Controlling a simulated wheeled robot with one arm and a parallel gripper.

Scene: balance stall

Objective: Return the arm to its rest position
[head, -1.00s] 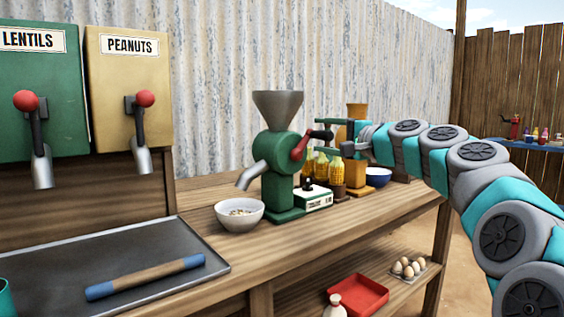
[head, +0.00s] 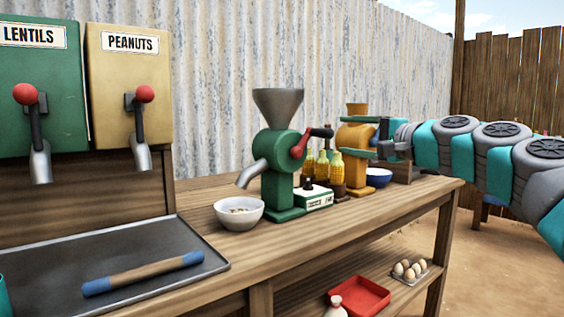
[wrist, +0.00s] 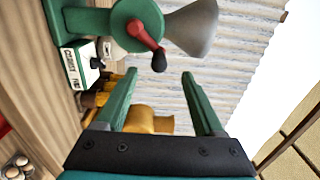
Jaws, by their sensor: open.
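My gripper (head: 366,137) is open and empty at the right end of my arm's reach over the counter, in front of the yellow-orange mill (head: 352,163) in the head view. In the wrist view the two green fingers (wrist: 160,100) stand apart with nothing between them. The green grinder (head: 279,170) stands to the gripper's left, and its red crank with a black knob (head: 314,138) is apart from the fingers. In the wrist view the crank (wrist: 148,38) lies beyond the fingertips. My arm stretches in from the right edge of the head view.
A red tray (head: 360,297) and eggs (head: 409,269) are on the shelf below. A corrugated wall (head: 228,90) rises behind.

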